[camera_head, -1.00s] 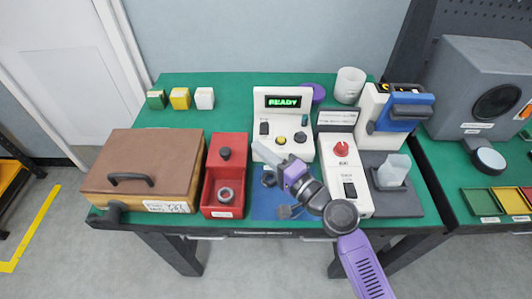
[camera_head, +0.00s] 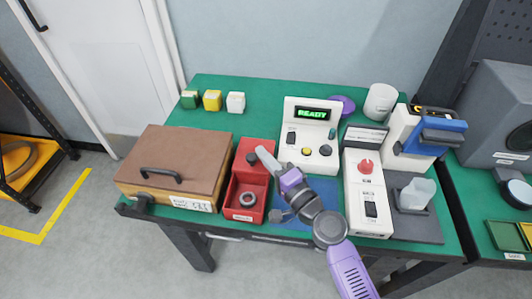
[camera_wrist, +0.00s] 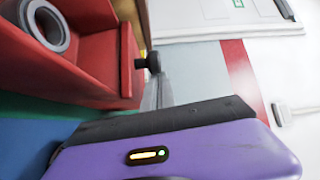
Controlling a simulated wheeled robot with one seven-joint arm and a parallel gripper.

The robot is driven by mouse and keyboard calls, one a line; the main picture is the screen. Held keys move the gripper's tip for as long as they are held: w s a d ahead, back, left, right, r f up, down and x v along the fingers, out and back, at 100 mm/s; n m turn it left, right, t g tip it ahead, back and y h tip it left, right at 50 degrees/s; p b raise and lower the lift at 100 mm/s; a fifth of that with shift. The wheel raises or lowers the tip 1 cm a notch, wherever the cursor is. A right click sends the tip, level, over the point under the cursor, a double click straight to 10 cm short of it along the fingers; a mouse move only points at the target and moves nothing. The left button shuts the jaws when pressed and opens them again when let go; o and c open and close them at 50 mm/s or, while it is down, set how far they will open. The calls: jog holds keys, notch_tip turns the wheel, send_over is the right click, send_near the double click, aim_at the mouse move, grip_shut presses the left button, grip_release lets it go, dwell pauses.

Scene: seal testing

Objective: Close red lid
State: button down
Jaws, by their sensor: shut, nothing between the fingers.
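The red box (camera_head: 234,206) stands on the green bench, its front compartment open. A grey ring (camera_head: 247,199) lies inside; it also shows in the wrist view (camera_wrist: 46,26). The red lid (camera_head: 262,145) with a black knob (camera_head: 252,158) covers the rear part of the box. My gripper (camera_head: 262,152) is shut and empty, its tip close to the knob's right side. In the wrist view the fingers (camera_wrist: 160,94) reach up to the knob (camera_wrist: 151,62); I cannot tell whether they touch it.
A brown-lidded wooden case (camera_head: 183,153) stands close left of the red box. A white READY console (camera_head: 310,148) is just right and behind. A white device with a red knob (camera_head: 367,195) stands further right. Small green, yellow and white cubes (camera_head: 212,101) sit behind.

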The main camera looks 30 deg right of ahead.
jog(key=s+a, duration=0.2)
jog(key=s, duration=0.1)
jog(key=s+a+b, duration=0.1)
jog(key=s+a, duration=0.1)
jog(key=s, duration=0.1)
jog(key=s+a, duration=0.3)
jog(key=shift+s+a, duration=0.1)
jog(key=shift+s, duration=0.3)
